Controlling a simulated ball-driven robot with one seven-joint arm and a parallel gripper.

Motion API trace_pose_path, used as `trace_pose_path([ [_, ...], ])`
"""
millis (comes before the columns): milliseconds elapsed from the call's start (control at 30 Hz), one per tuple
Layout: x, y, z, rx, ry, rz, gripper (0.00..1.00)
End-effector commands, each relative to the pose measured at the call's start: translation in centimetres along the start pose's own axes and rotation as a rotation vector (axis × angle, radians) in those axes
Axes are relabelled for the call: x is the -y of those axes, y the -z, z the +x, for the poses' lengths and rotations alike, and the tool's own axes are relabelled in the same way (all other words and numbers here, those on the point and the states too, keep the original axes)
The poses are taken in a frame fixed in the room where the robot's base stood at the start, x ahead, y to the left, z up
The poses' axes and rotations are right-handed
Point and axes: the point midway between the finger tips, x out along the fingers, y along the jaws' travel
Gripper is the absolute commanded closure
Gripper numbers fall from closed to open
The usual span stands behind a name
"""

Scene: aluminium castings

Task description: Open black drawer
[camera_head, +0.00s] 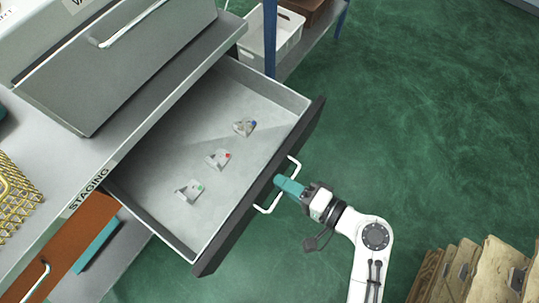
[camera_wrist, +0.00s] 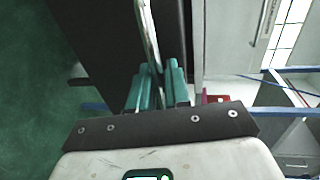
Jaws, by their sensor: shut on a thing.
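The black-fronted drawer (camera_head: 219,248) is pulled well out from under the staging bench, and its grey inside shows. A white bar handle (camera_head: 264,209) is on the drawer's front. My gripper (camera_head: 282,183), with teal fingers, is at the middle of this handle. In the wrist view the teal fingers (camera_wrist: 160,88) are shut around the handle bar (camera_wrist: 148,35), beside the black front (camera_wrist: 105,35).
An orange drawer (camera_head: 68,245) with a handle is at the lower left. A yellow wire basket (camera_head: 17,193) stands on the bench. A white bin (camera_head: 272,38) sits on a blue-posted shelf. Cardboard boxes (camera_head: 470,272) stand at the lower right. Green floor is open at right.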

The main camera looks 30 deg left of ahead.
Motion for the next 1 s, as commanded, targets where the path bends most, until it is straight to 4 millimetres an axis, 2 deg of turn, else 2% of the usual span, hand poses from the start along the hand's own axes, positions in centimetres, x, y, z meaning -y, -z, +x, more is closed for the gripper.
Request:
trace_pose_path([
  [100,-0.3,0.0,-1.2,0.0,-0.002,0.001,1.0],
  [233,-0.4,0.0,-1.9,0.001,-0.001,0.001,1.0],
  [667,-0.5,0.0,-2.1,0.001,-0.001,0.001,1.0],
  [700,-0.5,0.0,-2.1,0.001,-0.001,0.001,0.79],
  [800,-0.5,0.0,-2.1,0.001,-0.001,0.001,0.7],
  [1000,-0.5,0.0,-2.1,0.001,-0.001,0.0,0.7],
])
